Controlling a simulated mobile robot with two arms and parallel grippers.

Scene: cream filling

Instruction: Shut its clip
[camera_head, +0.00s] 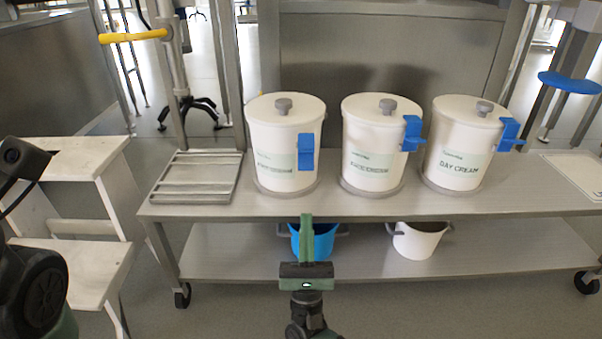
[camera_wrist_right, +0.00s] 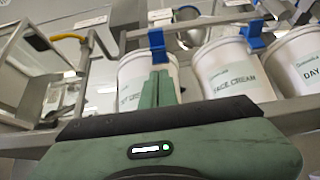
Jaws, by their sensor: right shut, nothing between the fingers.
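Three white lidded buckets stand in a row on the metal table: the left bucket (camera_head: 270,130), the FACE CREAM bucket (camera_head: 368,135) and the DAY CREAM bucket (camera_head: 455,135). The left bucket's blue clip (camera_head: 306,152) hangs upright against its side. The middle clip (camera_head: 411,133) and right clip (camera_head: 510,133) stick out from their rims. My right gripper (camera_head: 307,220) is shut and empty, in front of the table's front edge and below the left bucket. In the right wrist view its fingers (camera_wrist_right: 158,88) overlap that bucket, below its clip (camera_wrist_right: 157,45). My left gripper is out of view.
A slatted metal rack (camera_head: 197,178) lies on the table's left end, and a white sheet (camera_head: 578,175) on its right end. A blue bucket (camera_head: 323,240) and a white pot (camera_head: 420,241) stand on the lower shelf. White steps (camera_head: 75,195) stand at left.

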